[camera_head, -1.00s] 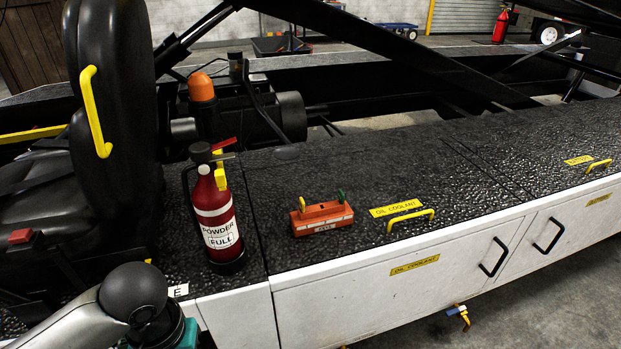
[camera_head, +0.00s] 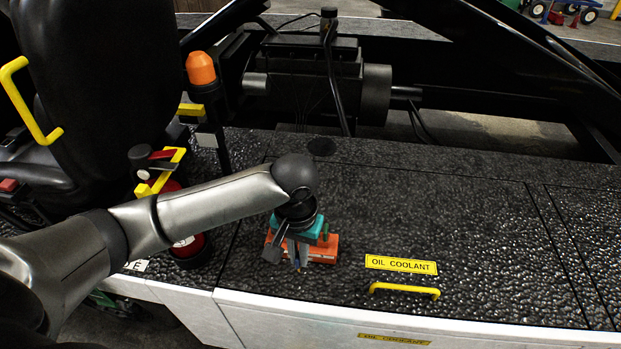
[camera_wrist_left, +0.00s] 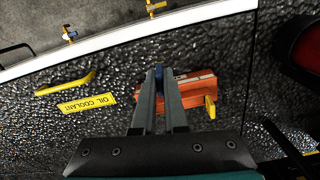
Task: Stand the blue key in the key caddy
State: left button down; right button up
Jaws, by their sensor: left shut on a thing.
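The orange key caddy (camera_head: 325,252) lies on the black textured deck, partly hidden in the head view by my left gripper (camera_head: 298,258). The caddy also shows in the left wrist view (camera_wrist_left: 201,88), with a yellow key (camera_wrist_left: 210,106) standing at one end. In that view my left gripper (camera_wrist_left: 159,80) is shut on the blue key (camera_wrist_left: 159,71), of which a small part shows between the fingertips. The fingertips are over or beside the caddy's end; I cannot tell whether the key touches it. My right gripper is not in view.
A red fire extinguisher (camera_head: 193,250) stands left of the caddy, partly behind my left arm. A yellow handle (camera_head: 404,290) and an OIL COOLANT label (camera_head: 401,264) are to the right. The deck farther right is clear.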

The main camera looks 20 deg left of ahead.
pick_arm(q)
jog(key=w+a+r+n+p, duration=0.1)
jog(key=w+a+r+p, duration=0.2)
jog(key=w+r+p, duration=0.3)
jog(key=w+p, duration=0.2)
jog(key=shift+w+a+n+p, duration=0.2)
jog(key=shift+w+n+p, duration=0.05)
jog(key=shift+n+p, duration=0.15)
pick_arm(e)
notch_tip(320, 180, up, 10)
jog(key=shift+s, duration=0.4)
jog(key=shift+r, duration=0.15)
pick_arm(q)
jog(key=shift+f+b, duration=1.1)
jog(key=shift+f, duration=1.85)
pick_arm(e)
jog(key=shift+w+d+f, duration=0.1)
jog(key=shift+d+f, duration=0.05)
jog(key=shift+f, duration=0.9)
pick_arm(q)
jog(key=shift+p, duration=1.15)
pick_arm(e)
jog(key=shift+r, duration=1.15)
pick_arm(q)
jog(key=shift+f+b, duration=0.8)
jog(key=shift+f, duration=0.65)
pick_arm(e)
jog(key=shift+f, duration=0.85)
